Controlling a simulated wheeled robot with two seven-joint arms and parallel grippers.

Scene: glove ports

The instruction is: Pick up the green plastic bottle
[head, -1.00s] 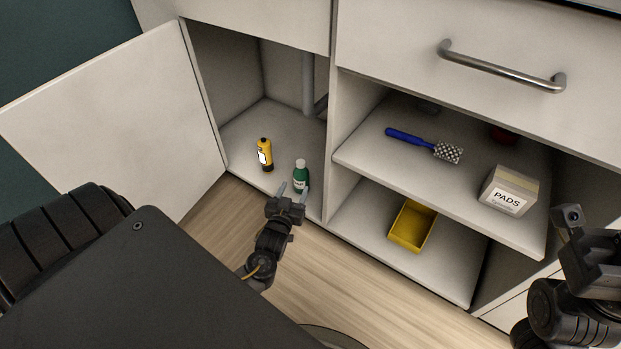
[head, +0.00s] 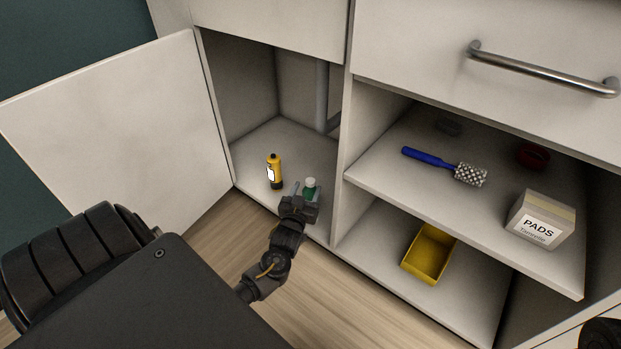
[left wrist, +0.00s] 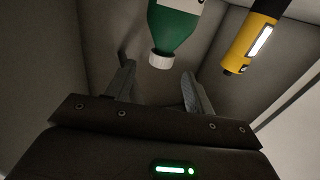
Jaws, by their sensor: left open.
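The green plastic bottle (head: 309,186) with a white cap stands upright on the floor of the open left cabinet, near its front edge. My left gripper (head: 305,193) is open at the bottle and hides its lower part in the head view. In the left wrist view the green bottle (left wrist: 176,27) appears cap down, with the white cap just beyond the gap between the open fingertips of my left gripper (left wrist: 158,82). Nothing is held between the fingers. I cannot tell whether they touch the bottle. My right gripper is out of view.
The open door (head: 110,130) bounds the left, and a divider (head: 347,170) the right. A pipe (head: 322,95) runs behind. Shelves to the right hold a blue brush (head: 428,158), PADS box (head: 541,219) and yellow bin (head: 430,254).

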